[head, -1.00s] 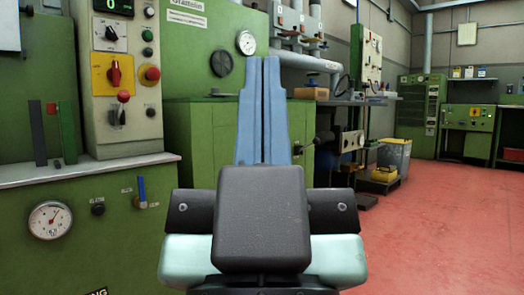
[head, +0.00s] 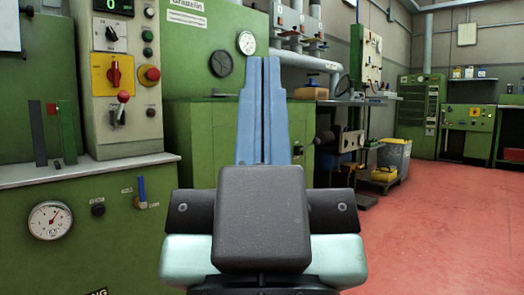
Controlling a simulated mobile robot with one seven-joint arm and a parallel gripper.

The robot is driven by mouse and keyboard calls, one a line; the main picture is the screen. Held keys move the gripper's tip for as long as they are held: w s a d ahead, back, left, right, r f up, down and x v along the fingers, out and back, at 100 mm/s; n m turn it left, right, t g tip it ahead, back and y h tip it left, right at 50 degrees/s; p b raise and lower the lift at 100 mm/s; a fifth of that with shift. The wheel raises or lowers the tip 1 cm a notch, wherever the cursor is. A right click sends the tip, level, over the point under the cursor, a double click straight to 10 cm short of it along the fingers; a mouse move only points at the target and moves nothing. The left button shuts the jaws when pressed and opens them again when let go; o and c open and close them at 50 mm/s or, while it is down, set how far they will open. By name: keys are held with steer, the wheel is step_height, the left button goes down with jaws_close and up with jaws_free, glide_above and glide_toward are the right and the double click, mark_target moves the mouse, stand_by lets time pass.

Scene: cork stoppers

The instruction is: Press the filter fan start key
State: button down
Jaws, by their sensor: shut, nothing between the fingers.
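My gripper (head: 263,62) stands upright in the middle of the head view, its two blue fingers shut together with nothing between them. It is in front of the green machine and touches nothing that I can see. The labels are too small to read, so I cannot tell which is the filter fan start key.
A green cabinet (head: 185,145) stands behind my gripper. A pressure gauge (head: 49,220) and a blue-handled valve (head: 141,190) are on the machine front at left. A grey bin (head: 395,158) stands further back. The red floor (head: 450,220) at right is clear.

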step_height(320, 180, up, 32)
steer(key=p, duration=3.1)
steer(key=shift+r+p, duration=0.15)
steer(key=shift+p, duration=0.25)
